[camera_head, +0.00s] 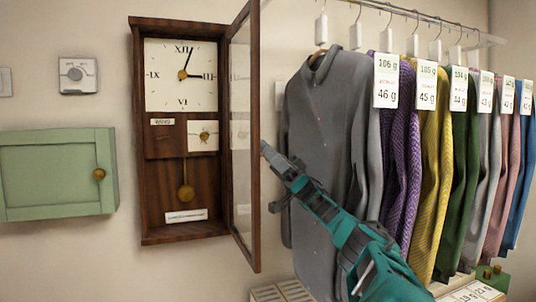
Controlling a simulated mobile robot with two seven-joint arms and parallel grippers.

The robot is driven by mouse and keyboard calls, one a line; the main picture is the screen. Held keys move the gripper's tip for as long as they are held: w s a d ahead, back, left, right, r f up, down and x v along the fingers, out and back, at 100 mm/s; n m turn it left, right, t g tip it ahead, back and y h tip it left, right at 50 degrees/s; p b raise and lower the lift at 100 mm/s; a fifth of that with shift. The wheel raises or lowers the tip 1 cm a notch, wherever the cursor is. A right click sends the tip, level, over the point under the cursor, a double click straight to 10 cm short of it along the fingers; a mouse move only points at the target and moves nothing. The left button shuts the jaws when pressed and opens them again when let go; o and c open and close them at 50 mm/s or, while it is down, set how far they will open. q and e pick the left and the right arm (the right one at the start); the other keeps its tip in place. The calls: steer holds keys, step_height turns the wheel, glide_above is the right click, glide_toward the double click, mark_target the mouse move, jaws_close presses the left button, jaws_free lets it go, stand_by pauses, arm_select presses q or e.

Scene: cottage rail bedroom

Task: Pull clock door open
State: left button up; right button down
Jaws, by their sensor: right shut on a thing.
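The wall clock (160,140) has a dark wood case, a white face and a brass pendulum. Its glazed clock door (256,200) is hinged at the case's right side and stands swung wide open, seen nearly edge-on. My right gripper (267,152) reaches in from the lower right. Its grey fingertips are at the far side of the door's frame, shut on the clock door, with the exact contact partly hidden by the frame. My left gripper is not in view.
A green wall cabinet (55,175) and a white dial control (78,75) are on the wall at left. The space before the clock is clear.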

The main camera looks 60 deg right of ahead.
steer(key=shift+f, duration=0.1)
steer(key=c, duration=0.7)
jaws_free()
steer(key=shift+c, duration=0.2)
steer(key=shift+r, duration=0.4)
steer(key=p, duration=0.3)
glide_toward(259, 54)
steer(key=w+a+f, duration=0.2)
steer(key=a+f, duration=0.1)
steer(key=shift+w+a+r+b, duration=0.1)
steer(key=shift+w+r+b, duration=0.05)
steer(key=shift+r, duration=1.75)
steer(key=shift+w+r+b, duration=0.1)
steer(key=shift+r+b, duration=0.05)
steer(key=shift+r, duration=1.75)
